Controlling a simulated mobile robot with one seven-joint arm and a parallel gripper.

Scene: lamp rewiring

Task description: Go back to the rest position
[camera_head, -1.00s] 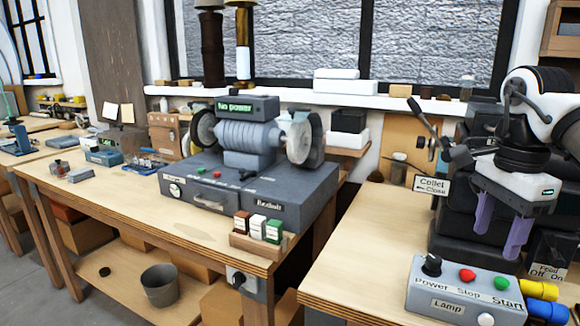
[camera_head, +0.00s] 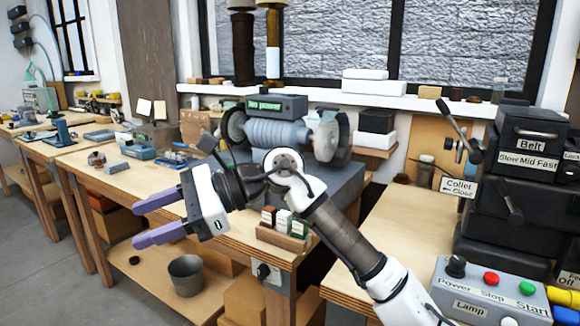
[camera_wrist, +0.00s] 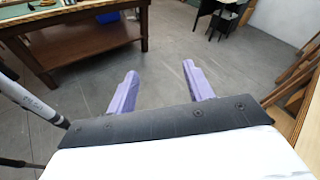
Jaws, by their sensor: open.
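My gripper (camera_head: 150,222) is in the head view, left of the middle, in front of the left workbench. Its two purple fingers are apart and point left, with nothing between them. My arm reaches up from the lower right and hides part of the grinder and its grey base. The wrist view also shows my gripper (camera_wrist: 160,92) open, with only grey floor between and beyond the fingers.
The grinder (camera_head: 275,132) with its "No power" display stands on the left workbench (camera_head: 130,190). A small rack (camera_head: 283,240) sits at the bench corner, close behind my arm. A control box (camera_head: 490,296) and dark machine (camera_head: 530,165) stand right. The floor (camera_wrist: 150,60) is clear.

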